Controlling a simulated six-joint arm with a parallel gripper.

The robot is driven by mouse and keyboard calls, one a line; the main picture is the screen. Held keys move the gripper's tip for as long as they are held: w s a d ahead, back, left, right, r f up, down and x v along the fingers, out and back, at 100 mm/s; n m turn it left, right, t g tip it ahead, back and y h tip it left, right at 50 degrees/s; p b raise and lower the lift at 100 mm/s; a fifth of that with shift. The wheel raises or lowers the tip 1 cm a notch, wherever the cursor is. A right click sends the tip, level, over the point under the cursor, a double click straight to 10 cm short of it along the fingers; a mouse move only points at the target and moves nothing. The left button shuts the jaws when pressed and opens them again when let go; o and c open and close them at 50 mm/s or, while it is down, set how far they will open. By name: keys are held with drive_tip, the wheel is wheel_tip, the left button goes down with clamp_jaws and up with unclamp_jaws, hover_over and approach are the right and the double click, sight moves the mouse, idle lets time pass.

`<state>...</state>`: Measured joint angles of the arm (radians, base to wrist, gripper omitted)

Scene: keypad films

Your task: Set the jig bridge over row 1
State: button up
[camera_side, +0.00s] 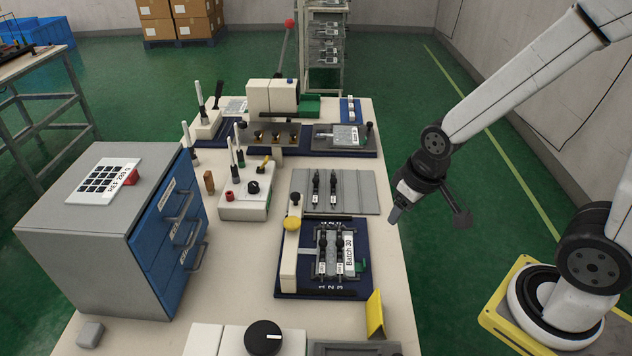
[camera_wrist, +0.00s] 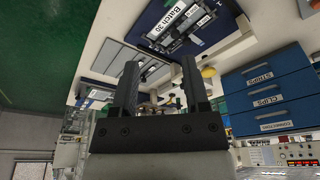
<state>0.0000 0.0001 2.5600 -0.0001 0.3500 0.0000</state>
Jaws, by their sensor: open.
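The jig has a dark blue base (camera_side: 318,293) with a grey plate marked 1, 2, 3 along its near edge and a "Batch 30" label; it also shows at the top of the wrist view (camera_wrist: 172,18). Dark strip-like parts with white tags lie on the plate. A cream bar with a yellow knob (camera_side: 290,256), apparently the jig bridge, stands along the jig's left side, beside row 1 and not over it. My gripper (camera_side: 394,216) hangs right of the jig, apart from it. In the wrist view its two fingers (camera_wrist: 160,66) are spread with nothing between them.
A grey tray (camera_side: 362,193) with two dark parts lies behind the jig. A cream control box (camera_side: 244,204) with upright probes stands left of it. A yellow angled plate (camera_side: 375,314) stands at the front right. A blue drawer cabinet (camera_side: 165,240) is at the left.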

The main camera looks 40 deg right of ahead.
drive_tip(key=shift+o, duration=0.9)
drive_tip(key=t, duration=0.2)
approach(295, 194)
drive_tip(key=shift+w+f, duration=0.2)
drive_tip(key=shift+f, duration=0.3)
drive_tip(key=shift+f, duration=0.1)
drive_tip(key=shift+x, duration=3.8)
clamp_jaws()
